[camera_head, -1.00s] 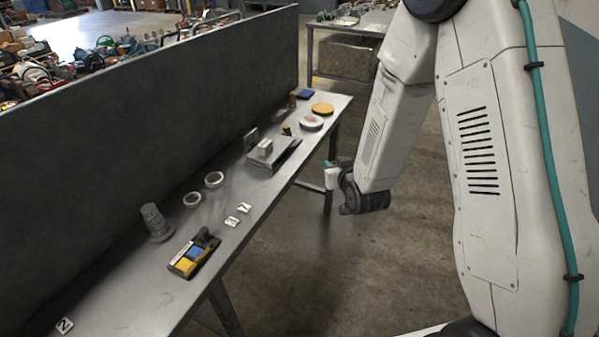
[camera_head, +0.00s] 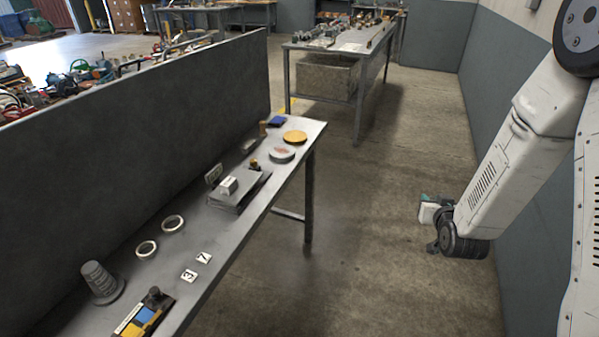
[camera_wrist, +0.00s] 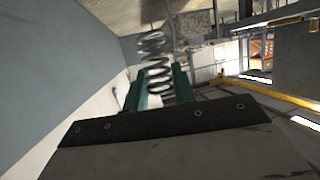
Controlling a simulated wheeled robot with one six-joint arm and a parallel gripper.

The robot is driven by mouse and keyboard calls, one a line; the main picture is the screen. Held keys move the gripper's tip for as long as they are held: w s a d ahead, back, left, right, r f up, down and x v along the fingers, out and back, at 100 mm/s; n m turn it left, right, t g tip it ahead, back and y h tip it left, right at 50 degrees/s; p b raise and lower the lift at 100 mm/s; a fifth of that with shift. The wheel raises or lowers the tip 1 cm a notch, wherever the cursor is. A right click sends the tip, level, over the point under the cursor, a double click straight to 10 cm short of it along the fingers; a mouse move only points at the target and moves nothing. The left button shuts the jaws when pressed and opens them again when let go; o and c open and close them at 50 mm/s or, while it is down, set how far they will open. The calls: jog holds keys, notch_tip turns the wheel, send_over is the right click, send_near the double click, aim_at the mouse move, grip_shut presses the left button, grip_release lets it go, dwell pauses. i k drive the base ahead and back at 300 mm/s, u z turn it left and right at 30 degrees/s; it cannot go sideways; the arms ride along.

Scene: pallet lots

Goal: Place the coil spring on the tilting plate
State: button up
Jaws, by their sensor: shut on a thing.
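The coil spring (camera_wrist: 152,45) is a grey metal helix. In the wrist view it stands out beyond my gripper (camera_wrist: 159,88), whose teal fingers are shut on its lower part. In the head view my gripper (camera_head: 428,212) is over open floor, to the right of the table and well apart from it; the spring cannot be made out there. A flat grey plate (camera_head: 250,194), which looks like the tilting plate, lies toward the far half of the table with a small white block (camera_head: 228,186) on it.
The long grey table (camera_head: 218,252) also holds two rings (camera_head: 147,249), a ribbed grey cone (camera_head: 98,279), a yellow-and-blue item (camera_head: 143,316), number tiles (camera_head: 189,276) and round discs (camera_head: 295,137). A dark upright panel (camera_head: 130,150) backs it. Floor to its right is clear.

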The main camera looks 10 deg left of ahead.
aim_at(242, 177)
jog(key=z, duration=0.4)
jog(key=i, duration=0.5)
jog(key=u, duration=1.2)
jog(key=i, duration=0.35)
